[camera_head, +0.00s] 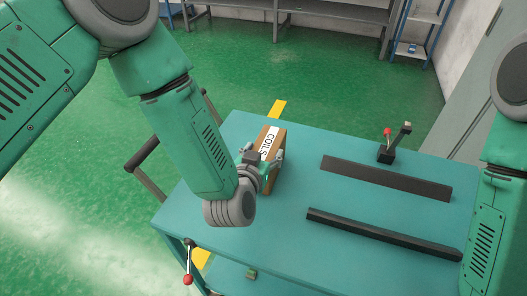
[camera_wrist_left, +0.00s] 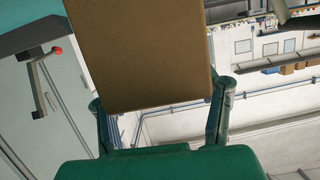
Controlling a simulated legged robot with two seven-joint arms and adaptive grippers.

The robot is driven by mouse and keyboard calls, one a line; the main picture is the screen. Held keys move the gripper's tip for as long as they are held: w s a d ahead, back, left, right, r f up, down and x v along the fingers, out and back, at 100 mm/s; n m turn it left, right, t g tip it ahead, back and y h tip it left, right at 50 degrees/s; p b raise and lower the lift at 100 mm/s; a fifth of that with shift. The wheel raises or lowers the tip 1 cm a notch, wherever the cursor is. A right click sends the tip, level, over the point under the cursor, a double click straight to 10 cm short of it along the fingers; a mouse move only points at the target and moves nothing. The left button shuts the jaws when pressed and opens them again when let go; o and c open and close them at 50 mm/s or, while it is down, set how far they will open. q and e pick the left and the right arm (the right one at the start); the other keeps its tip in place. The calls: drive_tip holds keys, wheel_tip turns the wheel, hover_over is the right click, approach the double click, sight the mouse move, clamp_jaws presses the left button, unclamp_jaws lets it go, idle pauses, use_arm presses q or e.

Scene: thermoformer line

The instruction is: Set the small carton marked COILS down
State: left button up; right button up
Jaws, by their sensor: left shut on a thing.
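The small brown carton marked COILS (camera_head: 271,140) has a white label and is over the left part of the teal cart top (camera_head: 305,258). My left gripper (camera_head: 263,163) is shut on the carton, with a finger on either side of it. The carton also fills the upper middle of the left wrist view (camera_wrist_left: 140,55), between the two fingers of the left gripper (camera_wrist_left: 163,118). I cannot tell whether its underside touches the cart top, as the gripper and wrist hide that part. My right arm shows at the right edge; its gripper is out of view.
Two dark bars, a flat one (camera_head: 385,178) and a longer one (camera_head: 380,233), lie right of the carton. A black clamp with a red knob (camera_head: 388,150) stands at the back. A red-tipped lever (camera_head: 188,262) sits at the front left. Bare cart top lies around the carton.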

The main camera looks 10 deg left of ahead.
use_arm(q)
drive_tip(key=o, duration=1.7)
drive_tip(key=shift+a, duration=0.1)
drive_tip(key=shift+o, duration=0.2)
drive_tip(key=v, duration=1.2)
drive_tip(key=shift+f, duration=0.15)
